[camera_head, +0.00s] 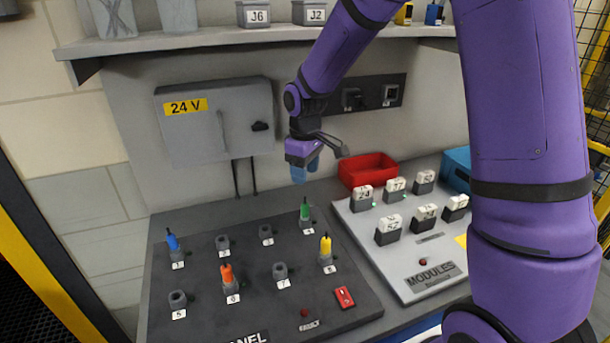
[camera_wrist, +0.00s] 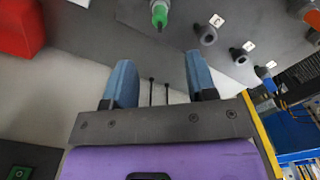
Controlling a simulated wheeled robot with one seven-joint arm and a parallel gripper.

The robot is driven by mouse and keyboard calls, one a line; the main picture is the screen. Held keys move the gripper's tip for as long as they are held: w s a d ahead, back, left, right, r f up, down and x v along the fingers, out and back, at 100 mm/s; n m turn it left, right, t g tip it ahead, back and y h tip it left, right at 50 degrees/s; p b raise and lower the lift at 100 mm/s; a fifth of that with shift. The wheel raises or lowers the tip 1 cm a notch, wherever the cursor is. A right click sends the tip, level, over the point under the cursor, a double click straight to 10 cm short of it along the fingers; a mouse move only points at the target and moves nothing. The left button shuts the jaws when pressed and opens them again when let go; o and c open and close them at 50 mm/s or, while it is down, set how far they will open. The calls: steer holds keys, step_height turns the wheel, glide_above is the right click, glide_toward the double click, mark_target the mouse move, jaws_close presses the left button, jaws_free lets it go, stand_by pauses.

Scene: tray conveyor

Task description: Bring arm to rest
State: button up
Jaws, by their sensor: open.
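My purple arm reaches in from the right in the head view. My gripper (camera_head: 306,168) hangs in the air in front of the wall, above the back edge of the plug panel (camera_head: 205,320), with its blue fingers pointing down. In the wrist view my gripper (camera_wrist: 162,82) has its two blue fingers spread apart with nothing between them. The green plug (camera_head: 304,208) stands in its socket below the gripper, apart from it. It also shows at the top of the wrist view (camera_wrist: 160,14).
Blue (camera_head: 172,241), orange (camera_head: 227,275) and yellow (camera_head: 325,246) plugs stand in the panel among empty sockets. A red bin (camera_head: 368,169) and the modules board (camera_head: 420,280) are to the right. A 24 V box (camera_head: 216,120) and a shelf (camera_head: 220,38) are on the wall.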

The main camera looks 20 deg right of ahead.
stand_by(0.3)
steer(key=s+d+r+m+t, duration=0.3)
steer(key=s+d+r+m, duration=0.1)
steer(key=s+r, duration=1)
steer(key=s+d+r+m+t, duration=0.1)
steer(key=s+r+m, duration=0.1)
steer(key=s, duration=0.5)
steer(key=s+d+r+m+t, duration=0.1)
steer(key=s+r, duration=0.3)
steer(key=s, duration=0.4)
steer(key=shift+s+d+r+m, duration=0.2)
steer(key=shift+d+m, duration=0.25)
steer(key=shift+m, duration=0.05)
